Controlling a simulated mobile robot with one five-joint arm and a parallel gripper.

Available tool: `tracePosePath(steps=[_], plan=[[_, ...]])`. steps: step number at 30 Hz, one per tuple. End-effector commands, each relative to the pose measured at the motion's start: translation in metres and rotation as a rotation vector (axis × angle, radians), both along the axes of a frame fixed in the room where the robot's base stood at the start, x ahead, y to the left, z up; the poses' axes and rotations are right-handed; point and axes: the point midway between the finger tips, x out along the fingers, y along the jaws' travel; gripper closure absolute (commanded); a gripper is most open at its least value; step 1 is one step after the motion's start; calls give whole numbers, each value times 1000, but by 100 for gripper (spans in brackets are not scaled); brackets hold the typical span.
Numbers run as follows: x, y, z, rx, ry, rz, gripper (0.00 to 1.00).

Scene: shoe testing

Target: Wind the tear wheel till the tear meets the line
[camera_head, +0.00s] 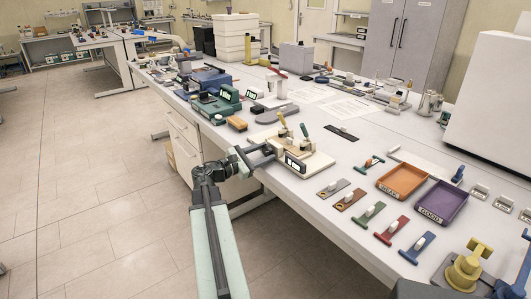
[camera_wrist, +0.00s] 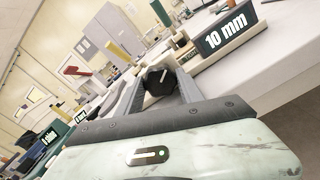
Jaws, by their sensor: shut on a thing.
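The tear tester is a cream device (camera_head: 314,160) at the near table edge in the head view. Two levers stand on its top, one with a yellow handle. Its black display (camera_head: 293,165) reads "10 mm" in the wrist view (camera_wrist: 226,35). My gripper (camera_head: 266,153) reaches the device's left side. In the wrist view, my gripper (camera_wrist: 160,88) is shut on a dark round knob (camera_wrist: 158,79), which appears to be the tear wheel. The tear and the line cannot be made out in either view.
Right of the device lie several coloured pieces with white tops, an orange tray (camera_head: 381,193) and a purple tray (camera_head: 463,207) marked "GOOD". A green machine (camera_head: 218,106) stands behind to the left. The floor (camera_head: 85,190) left of the table is clear.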

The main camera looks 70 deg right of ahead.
Motion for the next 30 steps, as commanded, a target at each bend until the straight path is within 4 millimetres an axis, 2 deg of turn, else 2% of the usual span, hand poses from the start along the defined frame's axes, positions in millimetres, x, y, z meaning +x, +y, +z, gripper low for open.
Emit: tracePosePath(steps=[4,11,12,14,23,30], plan=[[-2,1,-2,-34,-63,-6,96],[-3,2,-2,-34,-64,-8,96],[-3,2,-2,-34,-64,-8,50],[-3,1,-2,-33,-63,-8,34],[1,6,-1,-35,-61,-4,34],[24,45,-1,-34,-61,-4,34]])
